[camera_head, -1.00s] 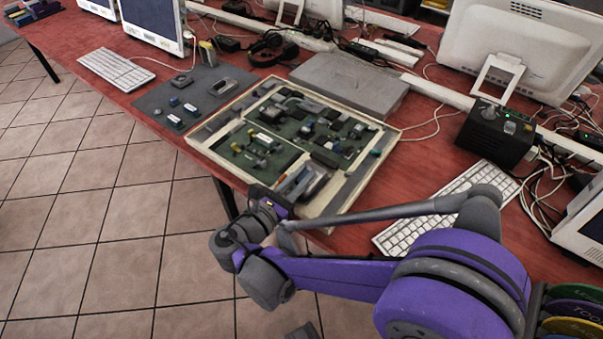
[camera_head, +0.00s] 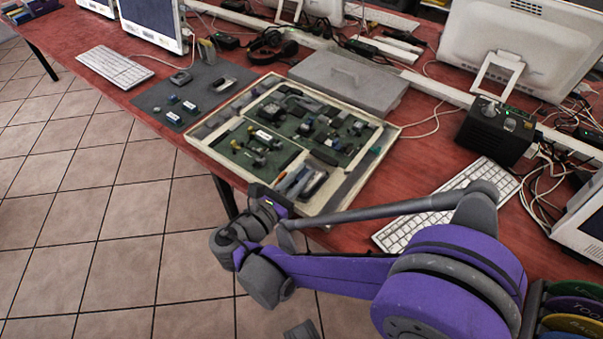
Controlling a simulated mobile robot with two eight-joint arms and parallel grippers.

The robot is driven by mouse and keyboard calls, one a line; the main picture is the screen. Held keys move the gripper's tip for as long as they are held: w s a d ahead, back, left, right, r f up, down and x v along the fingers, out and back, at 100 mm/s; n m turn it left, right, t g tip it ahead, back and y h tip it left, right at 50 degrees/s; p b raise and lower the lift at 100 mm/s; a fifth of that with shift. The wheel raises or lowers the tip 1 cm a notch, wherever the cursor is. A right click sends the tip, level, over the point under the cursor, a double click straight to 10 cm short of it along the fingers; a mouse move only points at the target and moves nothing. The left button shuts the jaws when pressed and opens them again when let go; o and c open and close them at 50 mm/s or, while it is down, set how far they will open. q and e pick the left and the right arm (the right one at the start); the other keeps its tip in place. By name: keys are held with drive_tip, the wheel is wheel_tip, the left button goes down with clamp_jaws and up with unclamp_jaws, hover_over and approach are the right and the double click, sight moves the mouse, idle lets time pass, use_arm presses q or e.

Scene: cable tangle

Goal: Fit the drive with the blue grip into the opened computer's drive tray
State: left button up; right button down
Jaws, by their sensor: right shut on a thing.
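The opened computer (camera_head: 388,150) is a shallow cream case lying flat on the red table, with green boards inside. Its drive tray (camera_head: 326,165) is in the near right part of the case. A small silver-grey drive with a bluish part (camera_head: 296,184) lies at the near end of this tray, low and close to level. My right gripper (camera_head: 279,197) is at the case's near edge, shut on the drive's near end. The fingertips are small and partly hidden by the wrist, so the exact contact and seating depth cannot be seen.
A grey mat (camera_head: 150,103) with several small parts lies left of the case. A grey cover panel (camera_head: 350,85) lies behind it. A white keyboard (camera_head: 455,205) is at right, under my right arm. A black box (camera_head: 497,132), cables and monitors crowd the back.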

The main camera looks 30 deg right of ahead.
drive_tip(key=shift+f, duration=0.55)
drive_tip(key=c, duration=0.7)
unclamp_jaws()
drive_tip(key=p+v, duration=0.1)
drive_tip(key=v, duration=0.9)
drive_tip(key=shift+s+a+r, duration=0.15)
drive_tip(key=shift+a, duration=0.2)
drive_tip(key=shift+r, duration=0.1)
wheel_tip(320, 180, up, 6)
drive_tip(key=p, duration=0.4)
